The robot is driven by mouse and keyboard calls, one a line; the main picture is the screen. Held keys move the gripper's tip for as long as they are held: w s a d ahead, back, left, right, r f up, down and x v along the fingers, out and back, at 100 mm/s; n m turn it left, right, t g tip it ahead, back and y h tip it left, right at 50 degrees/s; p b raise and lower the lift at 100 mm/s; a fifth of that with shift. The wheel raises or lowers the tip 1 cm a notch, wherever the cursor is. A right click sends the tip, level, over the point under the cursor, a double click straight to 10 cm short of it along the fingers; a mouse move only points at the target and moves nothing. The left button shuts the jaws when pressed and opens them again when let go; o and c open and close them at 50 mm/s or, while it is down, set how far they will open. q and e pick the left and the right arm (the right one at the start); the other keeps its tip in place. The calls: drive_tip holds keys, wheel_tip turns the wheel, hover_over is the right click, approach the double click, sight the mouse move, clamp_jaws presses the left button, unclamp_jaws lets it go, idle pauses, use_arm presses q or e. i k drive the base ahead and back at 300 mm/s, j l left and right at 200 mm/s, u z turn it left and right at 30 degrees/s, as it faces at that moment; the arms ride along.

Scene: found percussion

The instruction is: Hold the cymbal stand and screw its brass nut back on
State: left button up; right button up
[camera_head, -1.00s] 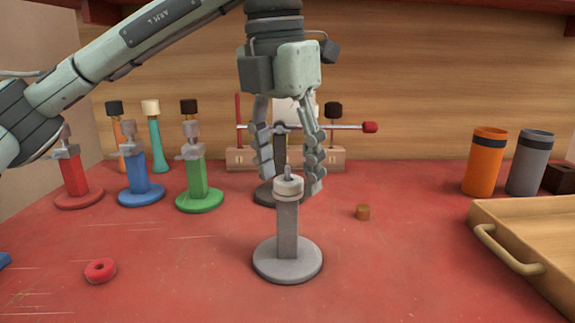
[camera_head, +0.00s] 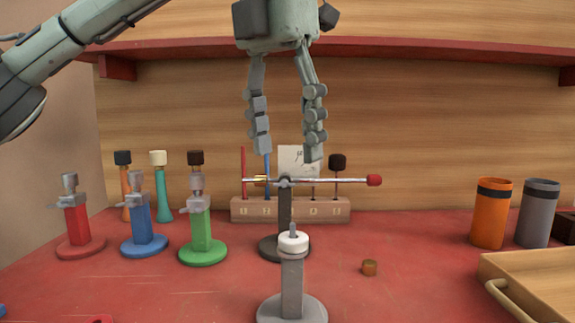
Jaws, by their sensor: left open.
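The grey cymbal stand (camera_head: 292,283) stands upright on a round base near the middle front of the red table. A white washer (camera_head: 293,241) sits at its top, with a short grey rod sticking up through it. My right gripper is not in view.
A dark stand (camera_head: 284,212) with a red-tipped crossbar is behind the cymbal stand, before a wooden rack (camera_head: 335,210). Red, blue and green stands (camera_head: 200,230) are left. Orange (camera_head: 491,215) and grey (camera_head: 539,215) cups and a wooden tray (camera_head: 500,262) are right.

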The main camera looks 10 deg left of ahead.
sight(291, 307)
drive_tip(key=k, duration=1.5)
